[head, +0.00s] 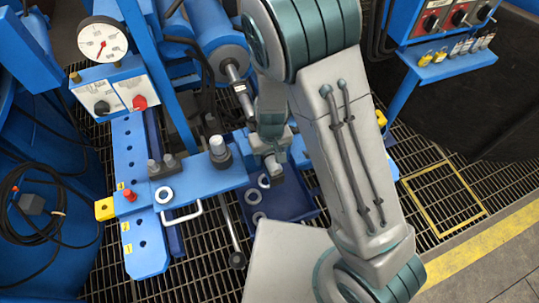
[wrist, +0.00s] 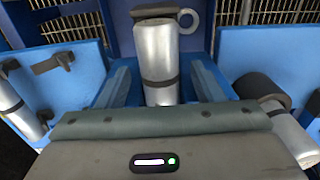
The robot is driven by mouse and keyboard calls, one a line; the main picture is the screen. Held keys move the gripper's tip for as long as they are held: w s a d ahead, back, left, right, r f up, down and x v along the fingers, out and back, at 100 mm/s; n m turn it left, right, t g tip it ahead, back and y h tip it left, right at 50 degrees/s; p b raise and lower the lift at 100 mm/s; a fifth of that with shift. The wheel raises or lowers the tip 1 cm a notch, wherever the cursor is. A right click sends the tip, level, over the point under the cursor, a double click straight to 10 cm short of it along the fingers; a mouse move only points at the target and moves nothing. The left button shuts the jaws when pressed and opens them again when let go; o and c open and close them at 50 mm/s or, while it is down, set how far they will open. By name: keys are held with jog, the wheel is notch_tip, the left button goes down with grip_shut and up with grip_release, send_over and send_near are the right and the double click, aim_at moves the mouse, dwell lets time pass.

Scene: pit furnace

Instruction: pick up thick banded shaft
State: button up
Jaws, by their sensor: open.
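My gripper (wrist: 160,72) is open, with one finger on each side of this shaft and a visible gap at both sides. The shaft's lower part is hidden by the gripper body in the wrist view.
Another shaft with a wide black collar (wrist: 262,92) stands at the right, and a banded cylinder (wrist: 20,110) at the left. A dark blue tray (head: 300,208) holds rings. The blue crossbeam (head: 190,185) carries fittings and a handle. A pressure gauge (head: 102,43) stands behind.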

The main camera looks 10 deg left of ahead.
aim_at(270, 154)
grip_shut()
jog(key=shift+w+r, duration=0.1)
notch_tip(270, 154, up, 10)
jog(key=shift+p, duration=1.1)
